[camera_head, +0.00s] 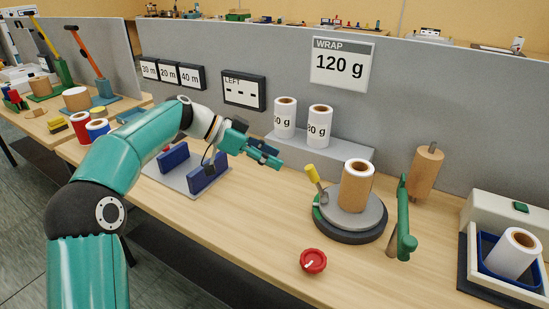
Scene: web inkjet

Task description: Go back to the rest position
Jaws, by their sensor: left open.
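My left gripper (262,154) is at the end of my teal arm, which comes in from the left. It is held in the air over the table, in front of the grey ledge with the white rolls. Its jaws are apart and I see nothing between them. It is near a grey plate (183,186) with blue upright blocks, and part of that plate is hidden behind my arm. My right gripper is not in view.
Two white rolls (320,127) stand on the grey ledge (345,153). A brown roll (356,186) stands on a round turntable (348,229) with a yellow-handled lever. A red knob (313,261), a green lever (403,225) and a blue tray (490,266) with a white roll are nearby. The front tabletop is mostly clear.

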